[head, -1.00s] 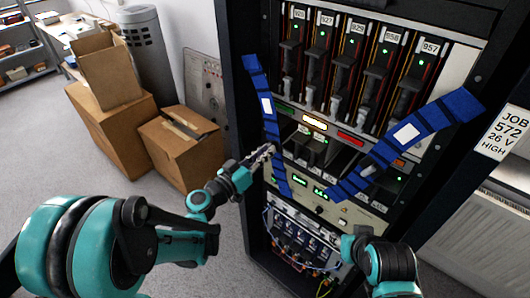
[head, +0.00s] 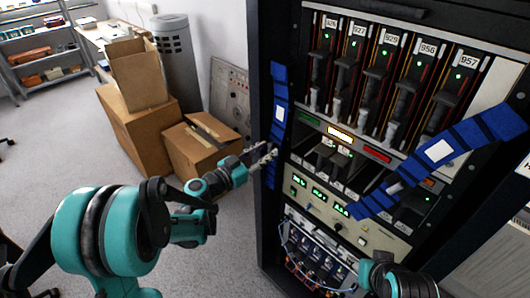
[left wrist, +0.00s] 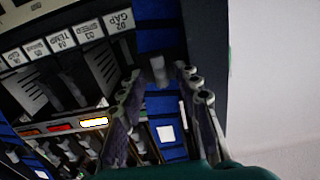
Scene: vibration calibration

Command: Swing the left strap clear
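The left strap (head: 280,90) is blue with a white label and hangs nearly upright along the left post of the rack. My left gripper (head: 265,155) is at its lower part. In the left wrist view, the gripper's two fingers (left wrist: 160,78) stand apart on either side of a small grey tab (left wrist: 158,68) in front of the blue strap (left wrist: 165,40). I see gaps beside the tab. The right strap (head: 470,137), also blue with a white label, slants across the right side of the rack. My right arm shows at the bottom right, but its fingers do not.
The rack holds numbered modules (head: 380,85) above a lit indicator row and a control panel (head: 335,205) with green displays. Wires hang in the bay below. Cardboard boxes (head: 140,125) and a grey cylinder (head: 175,65) stand at the left. The floor beside them is clear.

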